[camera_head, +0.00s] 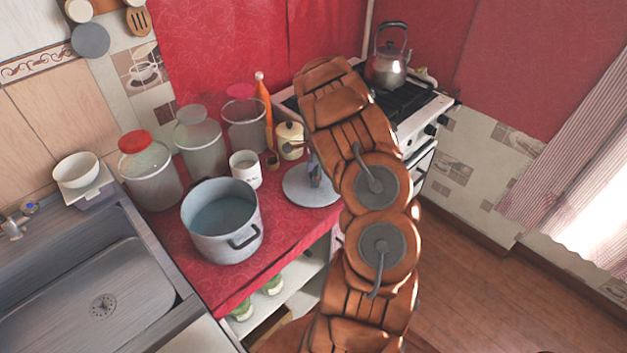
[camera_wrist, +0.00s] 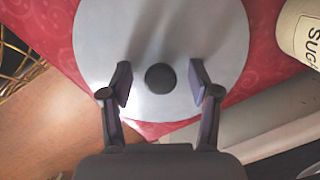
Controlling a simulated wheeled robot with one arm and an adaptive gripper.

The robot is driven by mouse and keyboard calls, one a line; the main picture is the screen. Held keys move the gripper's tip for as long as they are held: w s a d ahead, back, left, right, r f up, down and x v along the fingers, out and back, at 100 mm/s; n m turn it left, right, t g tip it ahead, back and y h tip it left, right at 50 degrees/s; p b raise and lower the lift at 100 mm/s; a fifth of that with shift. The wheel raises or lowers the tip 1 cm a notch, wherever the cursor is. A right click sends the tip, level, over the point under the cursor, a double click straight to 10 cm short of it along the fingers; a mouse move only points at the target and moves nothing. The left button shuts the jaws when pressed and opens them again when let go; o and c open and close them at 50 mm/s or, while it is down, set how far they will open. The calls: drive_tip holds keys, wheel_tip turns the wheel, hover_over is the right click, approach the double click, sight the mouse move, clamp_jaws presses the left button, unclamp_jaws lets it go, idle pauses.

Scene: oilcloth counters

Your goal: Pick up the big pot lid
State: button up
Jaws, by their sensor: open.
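The big pot lid (camera_head: 305,188) is a round grey disc lying on the red counter, right of the big grey pot (camera_head: 222,222). In the wrist view the lid (camera_wrist: 110,45) fills the middle, with its round black knob (camera_wrist: 160,78) near the centre. My gripper (camera_wrist: 160,84) is open, with one finger on each side of the knob and a gap on both sides. In the head view my gripper (camera_head: 314,172) is mostly hidden behind my brown arm, over the lid.
A white mug (camera_head: 245,169), a cream sugar canister (camera_head: 290,140), an orange bottle (camera_head: 263,100) and glass jars (camera_head: 150,170) stand close behind. The stove (camera_head: 425,112) with a kettle (camera_head: 389,62) is beyond. The sink (camera_head: 90,290) is at left. The counter's front edge is close to the lid.

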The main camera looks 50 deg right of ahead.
drive_tip(key=shift+c, duration=0.4)
drive_tip(key=shift+f, duration=0.1)
clamp_jaws()
